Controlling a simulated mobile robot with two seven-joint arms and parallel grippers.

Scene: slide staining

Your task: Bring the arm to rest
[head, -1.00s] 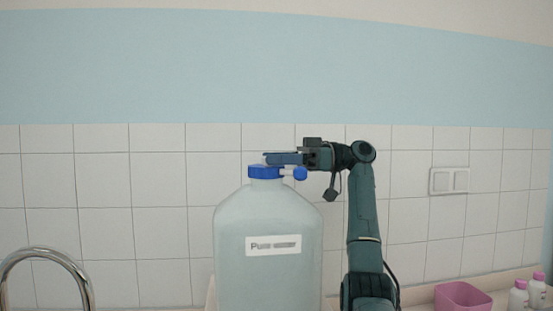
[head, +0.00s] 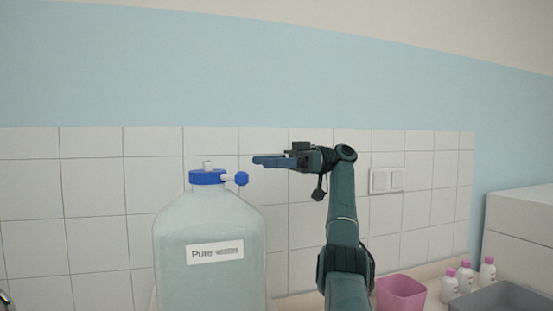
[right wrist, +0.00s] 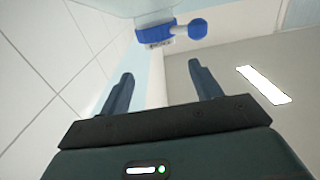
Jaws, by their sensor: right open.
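My right gripper (head: 272,161) is raised in the head view, to the right of the large water jug (head: 205,275) and a little above its blue cap (head: 207,177). In the right wrist view its two fingers (right wrist: 160,85) stand apart with nothing between them. The jug's blue cap and blue tap knob also show in the right wrist view (right wrist: 157,32), beyond the fingertips and apart from them. The jug is upright, with a label reading "Pure" and a second word too small to read. My left gripper is not in view.
A pink container (head: 400,293) stands on the counter at the lower right. Several small white bottles with pink caps (head: 464,278) and a grey tray (head: 510,298) are beside it. A tiled wall (head: 95,190) with a light switch (head: 387,180) is behind.

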